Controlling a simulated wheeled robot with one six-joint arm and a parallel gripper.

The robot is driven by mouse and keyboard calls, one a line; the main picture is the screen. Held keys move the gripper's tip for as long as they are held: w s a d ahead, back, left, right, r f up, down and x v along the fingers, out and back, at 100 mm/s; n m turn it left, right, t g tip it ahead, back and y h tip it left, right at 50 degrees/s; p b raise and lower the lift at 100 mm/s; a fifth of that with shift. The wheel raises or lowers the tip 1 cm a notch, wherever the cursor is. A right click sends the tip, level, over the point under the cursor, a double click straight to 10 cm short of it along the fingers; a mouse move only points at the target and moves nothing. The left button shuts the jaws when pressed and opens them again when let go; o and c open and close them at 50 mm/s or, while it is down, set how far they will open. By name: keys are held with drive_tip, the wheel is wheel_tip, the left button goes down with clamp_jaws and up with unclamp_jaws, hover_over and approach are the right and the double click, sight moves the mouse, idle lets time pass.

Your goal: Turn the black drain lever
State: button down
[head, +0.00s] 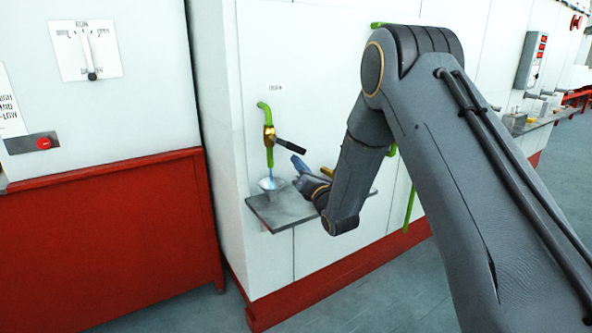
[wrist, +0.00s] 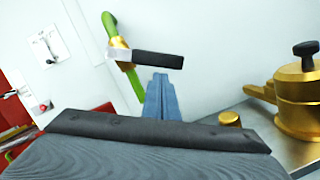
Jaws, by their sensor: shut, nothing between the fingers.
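The black drain lever (head: 290,146) juts right and slightly down from a brass valve (head: 269,135) on a green pipe (head: 264,107) at the white wall. In the wrist view the lever (wrist: 158,60) lies almost level, its left end at the valve. My gripper (head: 297,161) has blue fingers and is shut and empty, just below the lever. In the wrist view the closed fingertips (wrist: 161,82) point up at the lever's underside; I cannot tell whether they touch it. A pale blue streak (head: 270,174) runs from the pipe's mouth into a small cup (head: 271,184).
The cup stands on a grey shelf (head: 270,222) below the pipe. A brass vessel with a black knob (wrist: 302,92) stands on the shelf at right, near my wrist. A red-based cabinet (head: 110,240) is at left. Open floor (head: 350,290) lies in front.

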sight(300, 151)
drive_tip(key=shift+d+r, duration=0.1)
drive_tip(key=shift+r, duration=0.05)
drive_tip(key=d+r+b, duration=0.1)
drive_tip(key=w+b, duration=0.1)
drive_tip(key=b, duration=0.1)
drive_tip(key=shift+w+d+r, duration=0.15)
drive_tip(key=shift+d+r, duration=0.2)
drive_tip(key=shift+r, duration=0.05)
drive_tip(key=shift+w+d+r+b, duration=0.15)
drive_tip(key=shift+d+r+b, duration=0.15)
drive_tip(key=shift+r+b, duration=0.35)
drive_tip(key=shift+r, duration=0.1)
